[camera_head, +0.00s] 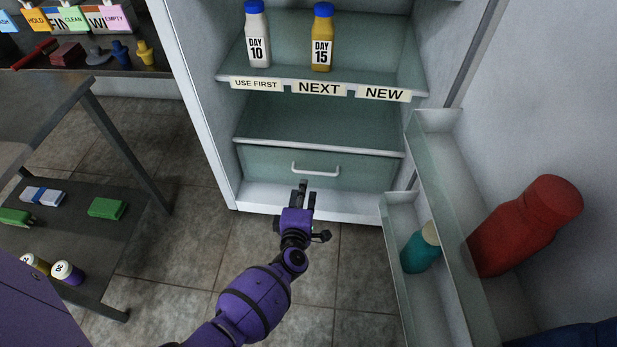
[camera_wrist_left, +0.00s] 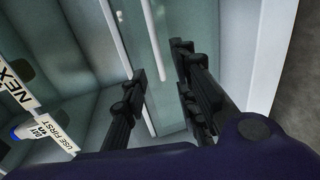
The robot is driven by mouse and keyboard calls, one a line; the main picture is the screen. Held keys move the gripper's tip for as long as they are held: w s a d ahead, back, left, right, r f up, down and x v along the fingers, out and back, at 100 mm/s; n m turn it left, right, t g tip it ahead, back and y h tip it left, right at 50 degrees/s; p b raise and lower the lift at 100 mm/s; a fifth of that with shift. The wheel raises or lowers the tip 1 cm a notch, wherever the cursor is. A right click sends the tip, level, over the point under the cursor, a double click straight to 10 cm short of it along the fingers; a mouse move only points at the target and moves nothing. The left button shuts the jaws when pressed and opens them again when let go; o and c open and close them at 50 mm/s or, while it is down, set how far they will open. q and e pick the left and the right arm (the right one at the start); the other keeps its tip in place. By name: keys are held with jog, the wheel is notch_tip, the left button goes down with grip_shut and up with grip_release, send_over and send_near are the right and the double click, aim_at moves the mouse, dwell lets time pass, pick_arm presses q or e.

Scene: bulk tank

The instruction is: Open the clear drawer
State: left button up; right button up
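The clear drawer (camera_head: 265,165) is a greenish see-through front at the bottom of the open fridge, and it looks shut. Its pale bar handle (camera_head: 315,171) runs across the middle of the front. My left gripper (camera_head: 303,187) is just below and in front of the handle, seemingly apart from it. In the left wrist view the two dark fingers (camera_wrist_left: 160,66) are spread with nothing gripped. A pale bar, apparently the handle (camera_wrist_left: 157,40), lies between their tips in the picture; I cannot tell the depth. My right gripper is not in view.
A shelf above holds the DAY 10 bottle (camera_head: 257,38) and DAY 15 bottle (camera_head: 322,38). The open fridge door, with bins (camera_head: 455,200) and a red bottle (camera_head: 525,225), stands right. A dark table (camera_head: 45,120) is left. Floor before the fridge is clear.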

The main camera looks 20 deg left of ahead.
pick_arm(q)
jog(key=b+x, duration=0.3)
jog(key=x, duration=0.4)
jog(key=shift+w, duration=0.35)
jog(key=shift+a, duration=0.1)
jog(key=shift+c, duration=0.4)
grip_shut()
